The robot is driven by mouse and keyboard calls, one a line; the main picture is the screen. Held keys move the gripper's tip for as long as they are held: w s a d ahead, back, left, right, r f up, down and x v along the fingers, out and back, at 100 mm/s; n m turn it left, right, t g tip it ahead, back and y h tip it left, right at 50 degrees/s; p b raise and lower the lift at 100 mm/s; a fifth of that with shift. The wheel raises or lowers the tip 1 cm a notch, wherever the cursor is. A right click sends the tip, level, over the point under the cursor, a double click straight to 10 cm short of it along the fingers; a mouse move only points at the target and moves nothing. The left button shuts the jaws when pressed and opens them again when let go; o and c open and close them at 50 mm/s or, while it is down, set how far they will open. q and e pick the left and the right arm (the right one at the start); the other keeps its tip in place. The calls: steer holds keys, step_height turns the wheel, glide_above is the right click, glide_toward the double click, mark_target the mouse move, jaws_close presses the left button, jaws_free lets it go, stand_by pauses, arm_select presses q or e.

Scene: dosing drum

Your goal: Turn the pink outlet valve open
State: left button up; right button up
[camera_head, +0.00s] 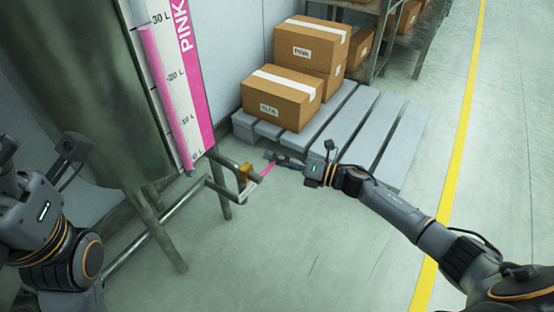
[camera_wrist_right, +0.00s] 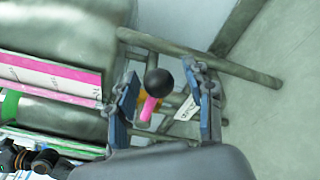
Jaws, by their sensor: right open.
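The pink outlet valve handle (camera_head: 267,169) projects from the yellow-brown valve body (camera_head: 244,174) on the pipe at the drum's lower right. In the right wrist view, the pink lever (camera_wrist_right: 149,108) ends in a black ball knob (camera_wrist_right: 158,82). My right gripper (camera_head: 272,157) is open at the handle in the head view. In the right wrist view its two blue-padded fingers (camera_wrist_right: 166,98) stand on either side of the knob and lever, with visible gaps. My left gripper (camera_head: 10,152) is partly in view at the left edge, away from the valve; its fingertips are unclear.
The large metal drum (camera_head: 85,90) stands on pipe legs, with a pink level gauge (camera_head: 165,85) on its side. Cardboard boxes (camera_head: 282,98) sit on a grey pallet (camera_head: 390,130) behind my right arm. Open floor (camera_head: 320,255) lies in front.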

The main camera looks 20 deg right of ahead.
jaws_close()
